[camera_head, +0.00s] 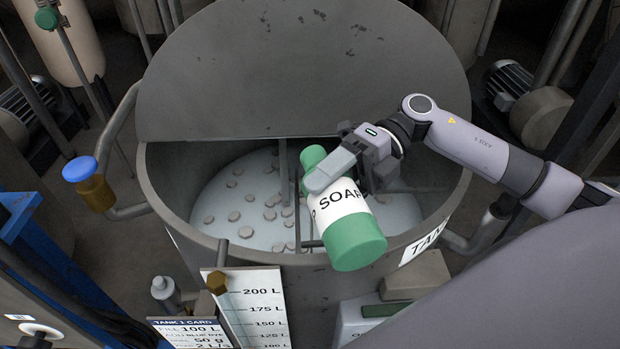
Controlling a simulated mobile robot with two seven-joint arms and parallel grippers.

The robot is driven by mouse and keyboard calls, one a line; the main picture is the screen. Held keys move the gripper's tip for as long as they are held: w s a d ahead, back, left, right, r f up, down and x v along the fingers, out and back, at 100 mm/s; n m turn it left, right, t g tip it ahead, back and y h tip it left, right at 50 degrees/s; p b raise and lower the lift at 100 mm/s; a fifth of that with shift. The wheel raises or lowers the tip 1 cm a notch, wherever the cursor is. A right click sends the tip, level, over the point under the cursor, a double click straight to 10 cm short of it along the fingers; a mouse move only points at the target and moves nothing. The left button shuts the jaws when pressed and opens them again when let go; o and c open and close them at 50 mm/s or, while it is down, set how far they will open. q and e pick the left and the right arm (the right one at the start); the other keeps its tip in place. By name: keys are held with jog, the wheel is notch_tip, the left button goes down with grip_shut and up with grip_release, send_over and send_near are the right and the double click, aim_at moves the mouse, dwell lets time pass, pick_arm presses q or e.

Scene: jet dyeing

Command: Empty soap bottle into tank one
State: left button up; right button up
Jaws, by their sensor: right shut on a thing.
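Tank one (165,200) is a large round grey vessel in the middle, with pale liquid inside and several small grey discs in it. The soap bottle (352,232) is green with a white label reading SOAP. It is tilted over the tank's opening and right front rim, its wide green base toward me and its narrower green neck end pointing up-left in the picture, over the tank. My right gripper (340,172) is shut on the bottle around its middle and hides part of the label. I cannot see any soap flowing. My left gripper is out of view.
The tank's grey lid (300,70) stands open behind the mouth. A level scale (255,305) and a Tank 1 card (185,332) are at the front. A blue-capped brass valve (90,185) is on the left. Pipes and motors surround the tank.

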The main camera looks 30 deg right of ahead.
jog(key=shift+r, duration=0.25)
dwell(0.3)
jog(key=shift+w+d+f+m+g+y+p, duration=0.15)
jog(key=shift+m+g+y+p, duration=0.1)
jog(key=shift+m, duration=0.25)
jog(key=shift+w+a+f+m+g+y+p, duration=0.1)
jog(key=shift+m+g+y+p, duration=0.15)
jog(key=shift+m, duration=0.25)
jog(key=shift+w+d+f+m+g+y+p, duration=0.1)
jog(key=shift+w+m+g+p, duration=0.15)
jog(key=shift+m, duration=0.25)
dwell(1.4)
jog(key=shift+r, duration=0.1)
jog(key=shift+s, duration=0.1)
